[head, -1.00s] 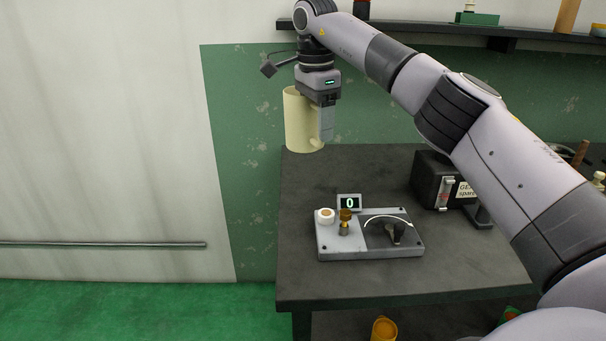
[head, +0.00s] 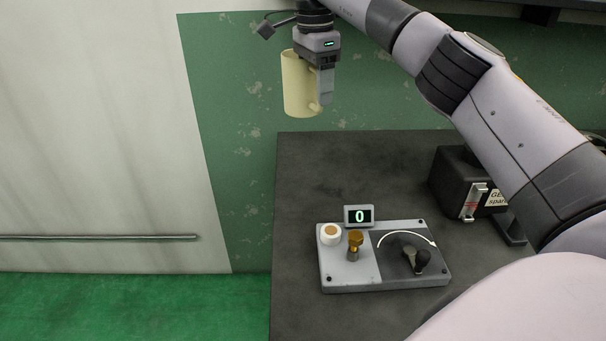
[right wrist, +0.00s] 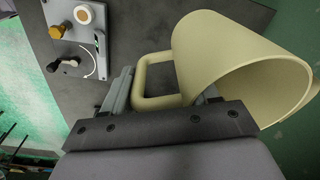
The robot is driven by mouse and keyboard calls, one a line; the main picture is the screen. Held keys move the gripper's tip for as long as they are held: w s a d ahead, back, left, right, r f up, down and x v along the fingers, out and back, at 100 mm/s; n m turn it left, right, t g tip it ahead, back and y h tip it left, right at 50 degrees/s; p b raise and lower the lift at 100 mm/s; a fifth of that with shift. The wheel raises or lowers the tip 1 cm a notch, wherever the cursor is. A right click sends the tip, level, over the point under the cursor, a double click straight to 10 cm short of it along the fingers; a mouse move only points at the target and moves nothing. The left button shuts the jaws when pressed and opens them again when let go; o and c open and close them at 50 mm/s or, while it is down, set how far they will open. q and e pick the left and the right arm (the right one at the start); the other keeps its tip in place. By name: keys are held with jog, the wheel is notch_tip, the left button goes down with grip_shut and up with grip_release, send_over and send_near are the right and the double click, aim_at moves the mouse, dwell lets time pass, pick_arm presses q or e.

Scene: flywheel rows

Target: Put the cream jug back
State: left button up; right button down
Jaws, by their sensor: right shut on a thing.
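The cream jug (head: 298,84) is a pale yellow cylinder with a handle. My right gripper (head: 325,88) is shut on its handle and holds the jug in the air above the back left part of the dark table (head: 330,165). The jug looks nearly upright in the head view. In the right wrist view the jug (right wrist: 225,60) shows its open mouth toward the lower right, and its handle lies between the fingers of the right gripper (right wrist: 160,88). My left gripper is not in view.
A grey panel (head: 340,272) with a white button, an amber knob, a black lever and a display reading 0 lies on the table. A black box (head: 455,180) with a label stands at right. A dark shelf (head: 480,8) runs along the wall. The table's back left is clear.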

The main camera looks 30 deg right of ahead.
jog(key=shift+f, duration=9.95)
jog(key=shift+f, duration=0.15)
jog(key=shift+c, duration=1.4)
grip_release()
notch_tip(320, 180, up, 12)
jog(key=b, duration=0.1)
jog(key=shift+s+a, duration=0.2)
jog(key=shift+a, duration=0.2)
